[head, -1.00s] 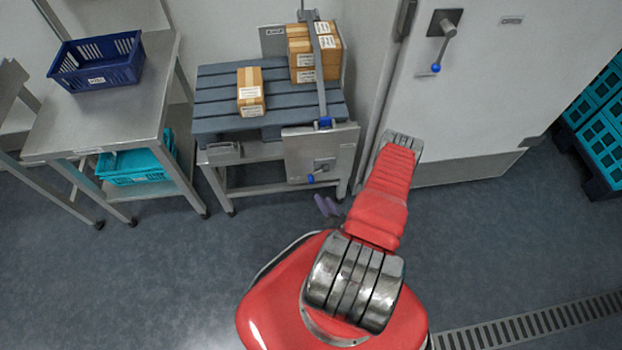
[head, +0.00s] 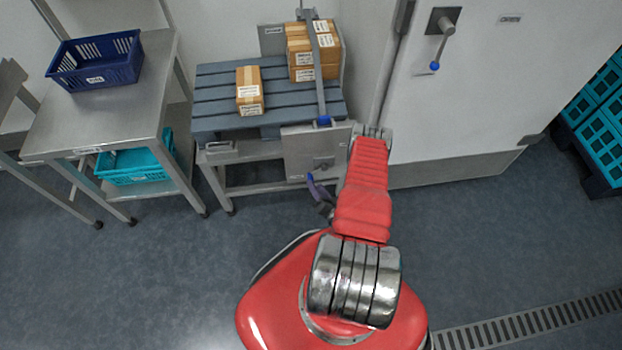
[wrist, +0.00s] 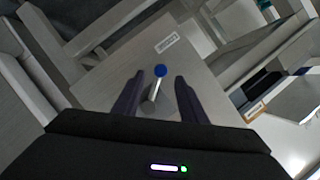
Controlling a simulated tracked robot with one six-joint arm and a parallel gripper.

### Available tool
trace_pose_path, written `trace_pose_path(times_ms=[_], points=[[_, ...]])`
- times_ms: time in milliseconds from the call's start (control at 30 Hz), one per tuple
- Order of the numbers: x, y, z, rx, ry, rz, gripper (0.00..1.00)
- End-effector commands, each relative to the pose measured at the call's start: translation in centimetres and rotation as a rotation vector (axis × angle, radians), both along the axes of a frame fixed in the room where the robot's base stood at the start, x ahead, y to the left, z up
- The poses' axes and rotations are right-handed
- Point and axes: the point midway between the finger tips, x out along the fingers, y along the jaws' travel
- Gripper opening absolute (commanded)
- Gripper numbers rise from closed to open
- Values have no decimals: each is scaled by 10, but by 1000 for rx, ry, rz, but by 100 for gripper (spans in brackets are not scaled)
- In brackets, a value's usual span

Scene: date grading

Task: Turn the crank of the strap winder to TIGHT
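The strap winder's metal plate (head: 300,150) is on the front of the slatted bench. Its crank, a short metal arm with a blue knob (wrist: 160,71), shows in the wrist view in front of the plate (wrist: 190,72). My gripper (head: 318,188) is just in front of the crank in the head view and partly overlaps it. In the wrist view my gripper (wrist: 160,76) is open, with one dark purple finger on each side of the knob and visible gaps.
A grey strap (head: 319,75) runs over stacked cartons (head: 300,58) on the slatted bench (head: 215,100). A single carton (head: 249,85) stands left of them. A door with a blue-knobbed handle (head: 435,65) is on the right. A steel table (head: 100,120) stands left.

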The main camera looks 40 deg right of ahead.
Motion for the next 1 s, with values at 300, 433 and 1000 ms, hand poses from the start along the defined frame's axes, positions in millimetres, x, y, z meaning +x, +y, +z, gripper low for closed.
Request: trace_pose_path(times_ms=[300, 433, 1000], points=[[43, -14, -13, 0, -1, 1, 38], [54, -17, -16, 0, -1, 1, 38], [58, -20, -17, 2, 0, -3, 25]])
